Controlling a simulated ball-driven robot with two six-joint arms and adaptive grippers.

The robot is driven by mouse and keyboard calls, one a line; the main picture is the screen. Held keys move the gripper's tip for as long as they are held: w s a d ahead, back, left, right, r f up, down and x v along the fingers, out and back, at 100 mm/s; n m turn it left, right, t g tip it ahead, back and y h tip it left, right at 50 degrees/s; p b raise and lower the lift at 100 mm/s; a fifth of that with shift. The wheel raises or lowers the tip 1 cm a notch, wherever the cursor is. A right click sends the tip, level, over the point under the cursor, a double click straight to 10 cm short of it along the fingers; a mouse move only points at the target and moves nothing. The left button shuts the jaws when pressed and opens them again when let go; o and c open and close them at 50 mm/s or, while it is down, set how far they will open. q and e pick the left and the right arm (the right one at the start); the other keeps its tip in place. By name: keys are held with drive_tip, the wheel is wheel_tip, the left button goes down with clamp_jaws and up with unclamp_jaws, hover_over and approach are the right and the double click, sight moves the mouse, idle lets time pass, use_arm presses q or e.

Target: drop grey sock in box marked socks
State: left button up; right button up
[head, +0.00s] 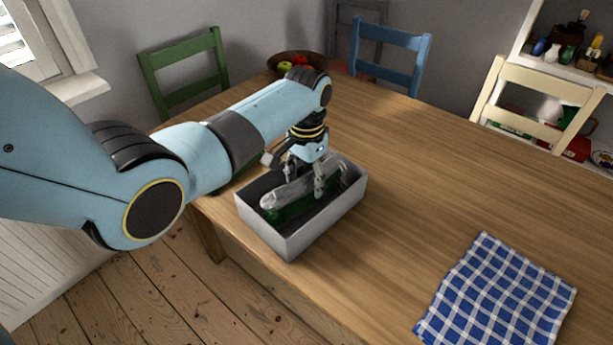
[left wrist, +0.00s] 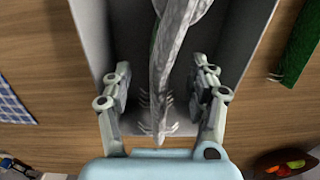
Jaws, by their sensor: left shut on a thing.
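The grey sock (head: 278,197) hangs across my left gripper (head: 305,190), which is shut on it, inside the outline of an open grey box (head: 318,232). In the left wrist view, the sock (left wrist: 172,60) lies between the two fingers of the left gripper (left wrist: 162,95), with the box walls (left wrist: 250,35) on both sides. Something dark green (head: 290,212) shows under the sock in the head view. I cannot tell whether the sock touches the box floor. No marking on the box is readable. My right gripper is not in view.
The box stands near the edge of the wooden table (head: 420,180). A blue checked cloth (head: 500,295) lies at the front right. A fruit bowl (head: 296,62) stands behind. Mid-table is clear.

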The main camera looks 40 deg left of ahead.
use_arm(q)
drive_tip(key=o, duration=1)
drive_tip(key=shift+r, duration=0.15)
wheel_tip(320, 180, up, 12)
drive_tip(key=shift+f, duration=0.1)
drive_tip(key=shift+s+f, duration=0.1)
